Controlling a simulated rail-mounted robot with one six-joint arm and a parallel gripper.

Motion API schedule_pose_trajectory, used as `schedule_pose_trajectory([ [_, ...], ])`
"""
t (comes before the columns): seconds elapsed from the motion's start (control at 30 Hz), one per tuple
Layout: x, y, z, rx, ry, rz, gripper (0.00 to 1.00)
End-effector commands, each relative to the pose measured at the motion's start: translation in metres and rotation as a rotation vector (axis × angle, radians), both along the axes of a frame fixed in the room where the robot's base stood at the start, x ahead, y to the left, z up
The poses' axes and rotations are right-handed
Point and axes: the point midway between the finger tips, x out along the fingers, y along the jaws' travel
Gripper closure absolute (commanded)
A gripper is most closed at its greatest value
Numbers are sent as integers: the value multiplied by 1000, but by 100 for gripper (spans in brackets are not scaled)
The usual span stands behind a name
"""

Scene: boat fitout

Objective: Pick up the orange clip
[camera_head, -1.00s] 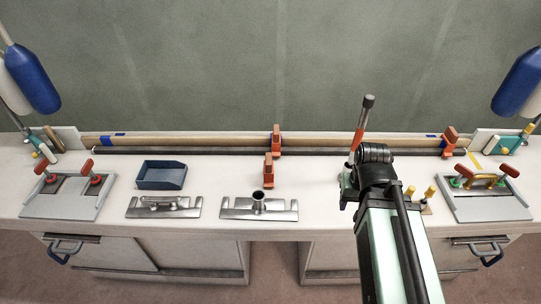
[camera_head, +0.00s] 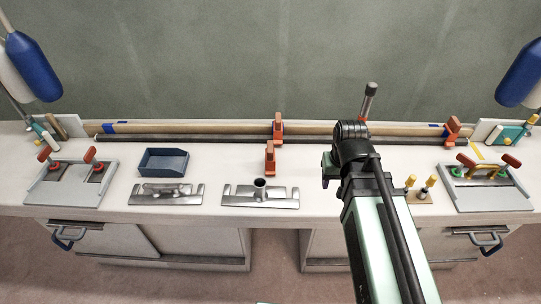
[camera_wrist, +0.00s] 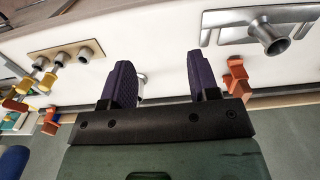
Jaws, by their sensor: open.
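Orange clips show in the head view: one stands on the bench in front of the rods (camera_head: 270,157), one sits on the rods just behind it (camera_head: 278,126), and one sits near the rods' right end (camera_head: 452,133). My gripper (camera_wrist: 158,68) shows in the wrist view with its two dark fingers apart and no clip between them. Orange clip parts (camera_wrist: 237,72) lie just right of the right finger there, apart from it. In the head view my wrist hides the fingers; it is right of the standing clip.
A blue tray (camera_head: 163,162) and metal plates with a cleat (camera_head: 166,194) and a tube socket (camera_head: 260,195) lie to the left. A dark-handled upright tool (camera_head: 370,98) is behind my wrist. Yellow-topped pegs (camera_head: 410,182) stand right.

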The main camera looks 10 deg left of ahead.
Motion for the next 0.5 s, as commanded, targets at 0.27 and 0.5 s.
schedule_pose_trajectory([
  [0.27,197,205,0,1,-1,100,45],
  [0.5,207,206,-4,1,-1,5,45],
])
